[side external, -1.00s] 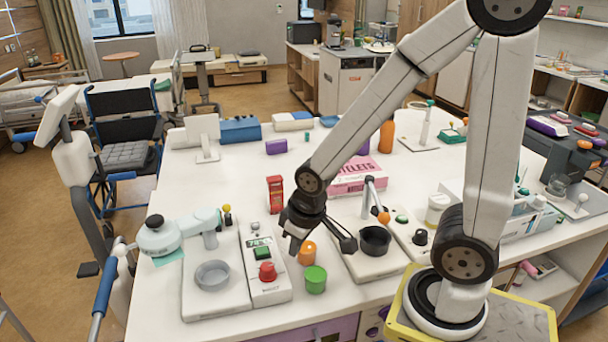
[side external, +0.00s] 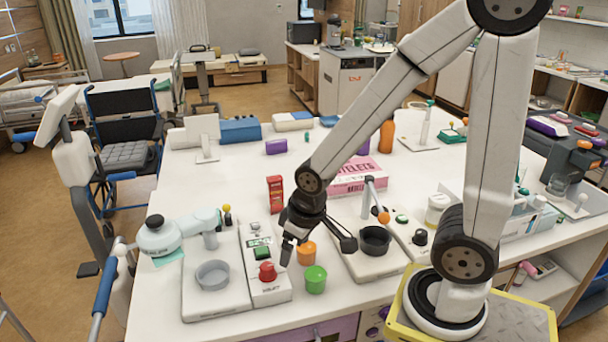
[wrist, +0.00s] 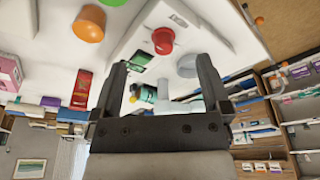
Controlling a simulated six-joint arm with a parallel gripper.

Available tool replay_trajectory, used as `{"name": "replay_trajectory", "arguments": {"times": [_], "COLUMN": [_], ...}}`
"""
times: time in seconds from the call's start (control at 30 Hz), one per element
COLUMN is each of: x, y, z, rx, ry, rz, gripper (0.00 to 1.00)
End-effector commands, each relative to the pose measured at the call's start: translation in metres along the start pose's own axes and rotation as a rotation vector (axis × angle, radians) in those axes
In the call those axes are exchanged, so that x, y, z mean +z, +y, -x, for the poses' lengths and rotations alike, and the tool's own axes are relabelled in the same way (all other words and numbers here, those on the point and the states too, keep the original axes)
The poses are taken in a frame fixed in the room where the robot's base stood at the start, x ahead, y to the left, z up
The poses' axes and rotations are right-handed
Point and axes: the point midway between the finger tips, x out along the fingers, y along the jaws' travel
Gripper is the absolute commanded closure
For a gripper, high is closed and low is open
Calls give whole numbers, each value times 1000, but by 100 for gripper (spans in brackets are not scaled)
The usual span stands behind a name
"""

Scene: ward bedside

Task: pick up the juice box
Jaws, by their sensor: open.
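A small upright red box (side external: 275,193), which looks like the juice box, stands on the white table behind and left of my gripper (side external: 291,254). It also shows at the left in the wrist view (wrist: 82,90), outside the left finger. My gripper points down, apart from the box, near the red knob (side external: 267,271) and the orange cup (side external: 306,252). In the wrist view my gripper (wrist: 162,62) has its two fingers spread, with nothing held between them.
A green cup (side external: 315,279) stands in front of the orange one. The white device with the red knob lies close by at left, and a black bowl (side external: 375,240) sits on a unit at right. A pink box (side external: 360,175) lies behind. The table beyond the red box is fairly clear.

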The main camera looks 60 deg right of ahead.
Motion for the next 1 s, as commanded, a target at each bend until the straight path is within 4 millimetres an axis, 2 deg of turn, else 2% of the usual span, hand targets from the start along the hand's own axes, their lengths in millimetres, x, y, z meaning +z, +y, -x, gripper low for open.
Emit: {"name": "replay_trajectory", "arguments": {"times": [0.27,0.83,1.0], "x": [-2,-12,-17], "y": [0,0,4], "z": [6,49,47], "rx": [0,0,-16], "ry": [4,3,-31], "rz": [0,0,-82], "gripper": [3,3,3]}}
